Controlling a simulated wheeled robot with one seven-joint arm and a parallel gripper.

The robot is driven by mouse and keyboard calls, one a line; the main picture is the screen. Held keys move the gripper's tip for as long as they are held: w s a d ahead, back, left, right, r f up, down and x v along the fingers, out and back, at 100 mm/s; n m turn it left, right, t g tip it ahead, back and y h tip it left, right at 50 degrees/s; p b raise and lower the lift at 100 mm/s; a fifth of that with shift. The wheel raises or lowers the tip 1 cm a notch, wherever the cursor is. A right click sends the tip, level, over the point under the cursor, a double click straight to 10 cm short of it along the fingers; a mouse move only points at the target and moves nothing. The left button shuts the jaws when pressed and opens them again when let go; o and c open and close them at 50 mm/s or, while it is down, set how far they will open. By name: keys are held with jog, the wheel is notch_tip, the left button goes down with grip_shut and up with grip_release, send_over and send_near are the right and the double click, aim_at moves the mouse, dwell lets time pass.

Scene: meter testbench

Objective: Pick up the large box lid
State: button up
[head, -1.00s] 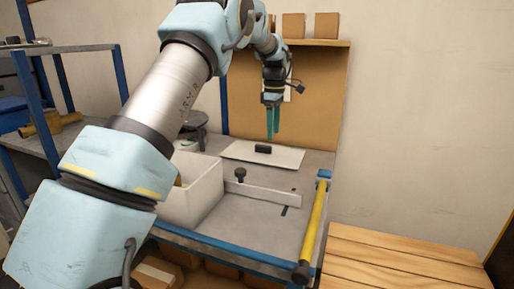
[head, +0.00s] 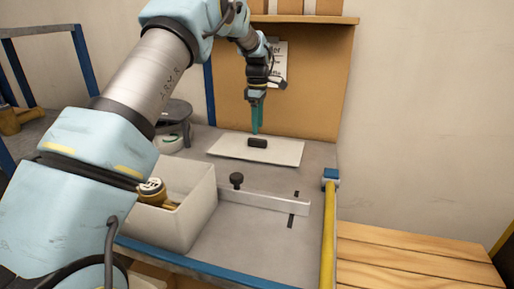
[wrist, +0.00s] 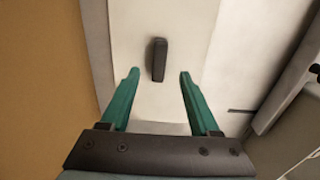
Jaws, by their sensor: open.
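The large box lid (head: 280,154) is a flat white panel lying on the grey bench, with a black handle block (head: 257,142) near its middle. In the wrist view the lid (wrist: 190,30) fills the centre, and its dark handle (wrist: 159,60) stands upright in the picture, ahead of the fingertips and between their lines. My gripper (head: 257,130) points down above the lid, close to the handle. Its green fingers (wrist: 159,73) are apart with nothing between the tips. The exact height of the tips over the lid is hard to tell.
A white box (head: 185,215) with a brass meter (head: 155,193) inside stands front left. A pale bar (head: 260,201) with a black knob (head: 236,180) crosses the bench in front of the lid. A brown board (head: 310,90) rises behind; a yellow rail (head: 328,235) edges the right.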

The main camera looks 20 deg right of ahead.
aim_at(257, 139)
jog(key=shift+w+f+p, duration=0.1)
jog(key=shift+f+p, duration=0.95)
jog(key=shift+f, duration=1.5)
jog(key=shift+c, duration=0.2)
grip_shut()
